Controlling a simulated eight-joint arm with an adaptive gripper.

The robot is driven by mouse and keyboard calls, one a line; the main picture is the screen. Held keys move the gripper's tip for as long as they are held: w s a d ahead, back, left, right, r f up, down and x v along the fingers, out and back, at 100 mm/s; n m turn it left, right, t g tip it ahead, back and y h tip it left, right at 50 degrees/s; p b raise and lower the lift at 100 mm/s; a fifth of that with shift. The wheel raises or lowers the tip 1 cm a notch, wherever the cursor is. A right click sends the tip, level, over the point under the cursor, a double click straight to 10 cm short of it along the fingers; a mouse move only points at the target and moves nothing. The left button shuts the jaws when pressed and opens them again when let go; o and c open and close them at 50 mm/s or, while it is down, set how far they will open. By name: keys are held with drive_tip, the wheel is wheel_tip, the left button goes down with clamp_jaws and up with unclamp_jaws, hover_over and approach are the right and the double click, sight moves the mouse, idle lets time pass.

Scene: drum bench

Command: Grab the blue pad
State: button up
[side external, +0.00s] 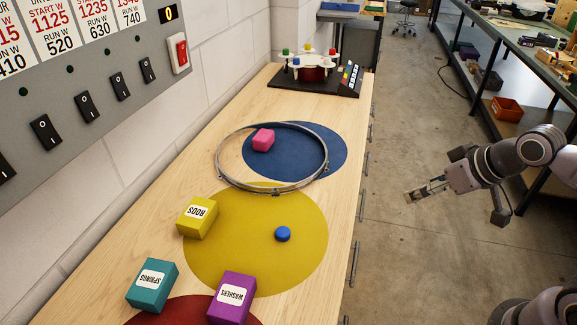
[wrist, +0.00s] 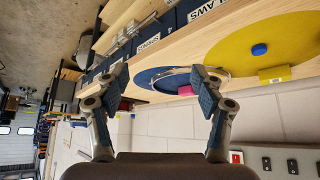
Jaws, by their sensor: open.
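A small round blue pad (side external: 283,233) lies on the large yellow circle (side external: 255,270) on the wooden bench. It also shows in the wrist view (wrist: 259,50), at the upper right. A large flat blue circle (side external: 335,150) lies farther back, partly inside a metal drum hoop (side external: 219,165). My gripper (side external: 408,196) is out to the right of the bench, over the floor side and apart from everything. In the wrist view its two fingers (wrist: 158,73) are spread with nothing between them.
A pink block (side external: 263,139) sits within the hoop. Yellow (side external: 190,220), teal (side external: 151,293) and purple (side external: 231,300) boxes stand on the bench's left and near parts. A black device (side external: 345,85) stands at the far end. A switch panel (side external: 90,100) is on the left wall. The space around the small pad is clear.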

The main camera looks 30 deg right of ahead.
drive_tip(key=shift+c, duration=0.2)
drive_tip(key=m+g+y, duration=0.6)
drive_tip(key=m+y, duration=0.6)
drive_tip(key=m, duration=0.5)
approach(288, 229)
drive_tip(key=shift+w+d+r, duration=0.25)
drive_tip(key=shift+d+r, duration=0.1)
drive_tip(key=shift+d, duration=0.25)
drive_tip(key=shift+w+d+r, duration=0.3)
drive_tip(key=shift+d, duration=0.35)
drive_tip(key=shift+a+f+m+g+y, duration=0.15)
drive_tip(key=shift+f+m+g+y, duration=0.35)
drive_tip(key=shift+f+y, duration=0.2)
drive_tip(key=shift+x, duration=5.45)
drive_tip(key=shift+s+f, duration=0.1)
drive_tip(key=shift+s, duration=0.05)
drive_tip(key=c, duration=1.1)
